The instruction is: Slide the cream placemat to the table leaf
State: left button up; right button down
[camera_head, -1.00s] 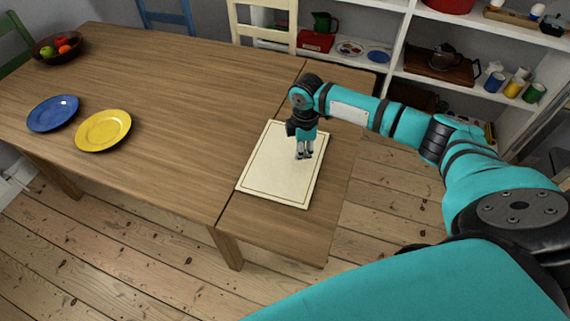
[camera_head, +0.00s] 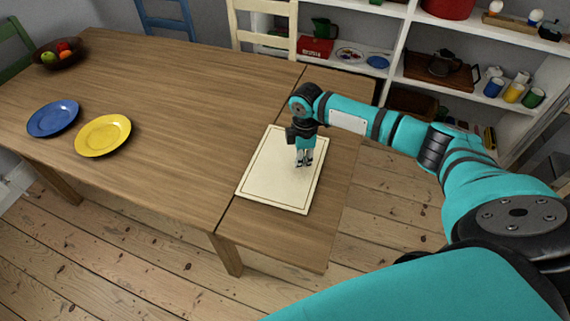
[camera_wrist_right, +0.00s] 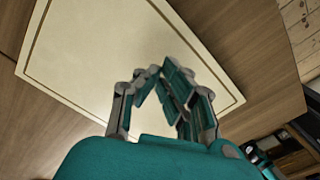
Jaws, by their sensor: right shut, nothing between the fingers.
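The cream placemat (camera_head: 272,188), with a thin dark border line, lies flat on the table leaf (camera_head: 273,232) at the table's right end. My right gripper (camera_head: 304,164) points down over the right-middle part of the mat, shut and empty. In the right wrist view, its fingers (camera_wrist_right: 165,88) appear over the placemat (camera_wrist_right: 95,45). Whether the tips press on the mat is unclear. My left gripper is out of view.
A blue plate (camera_head: 53,118), a yellow plate (camera_head: 103,135) and a fruit bowl (camera_head: 60,55) stand on the main tabletop (camera_head: 190,100), well left of the mat. A cream chair (camera_head: 263,40) and blue chair (camera_head: 166,20) stand behind. Shelves (camera_head: 398,55) stand at the back right.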

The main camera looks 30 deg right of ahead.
aim_at(320, 176)
jog(key=shift+f+b, duration=0.35)
jog(key=shift+f, duration=0.8)
dwell(0.6)
jog(key=shift+s, duration=0.1)
jog(key=shift+s+d+r+p, duration=0.1)
jog(key=shift+s+d+p, duration=0.15)
jog(key=shift+p, duration=0.3)
jog(key=shift+s+d+p, duration=0.5)
jog(key=shift+s+p, duration=0.2)
jog(key=shift+p, duration=0.1)
jog(key=shift+s+d+p, duration=1)
jog(key=shift+s+p, duration=0.15)
jog(key=shift+p, duration=0.15)
jog(key=shift+s+f, duration=0.1)
jog(key=shift+f, duration=0.1)
